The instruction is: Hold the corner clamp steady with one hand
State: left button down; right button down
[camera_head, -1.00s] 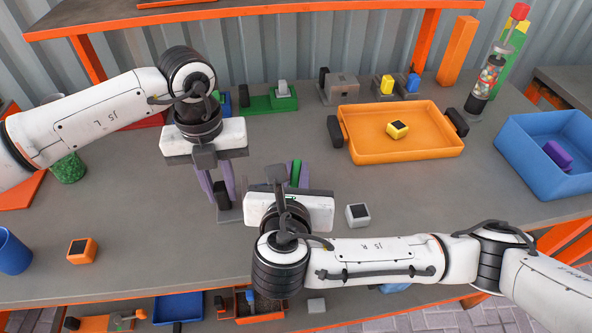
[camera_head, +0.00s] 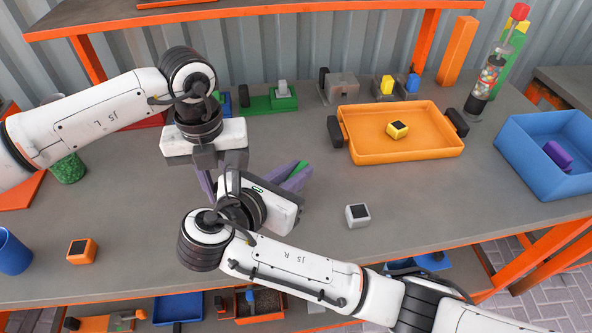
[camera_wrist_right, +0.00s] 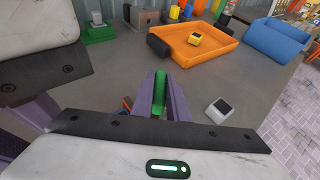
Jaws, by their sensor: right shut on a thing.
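My left gripper (camera_head: 208,185) points down over the table's left middle; only part of its purple fingers shows. The corner clamp cannot be made out now; my right gripper and arm cover the spot below the left fingers. My right gripper (camera_head: 296,176) is close beside the left one, tilted, its purple fingers pointing away to the upper right. It is shut on a green piece (camera_head: 301,168). In the right wrist view the green piece (camera_wrist_right: 159,92) shows between the two purple fingers. The left gripper (camera_wrist_right: 35,125) shows at the left edge there.
An orange tray (camera_head: 375,155) with a yellow block (camera_head: 397,129) stands to the right. A white block (camera_head: 357,215) and an orange block (camera_head: 81,251) lie on the grey table. A blue bin (camera_head: 520,165) is at the far right. The table's right front is clear.

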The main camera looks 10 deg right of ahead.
jog(key=c, duration=1.7)
grip_release()
jog(key=shift+w+r+n+t, duration=0.1)
jog(key=shift+n+t, duration=0.2)
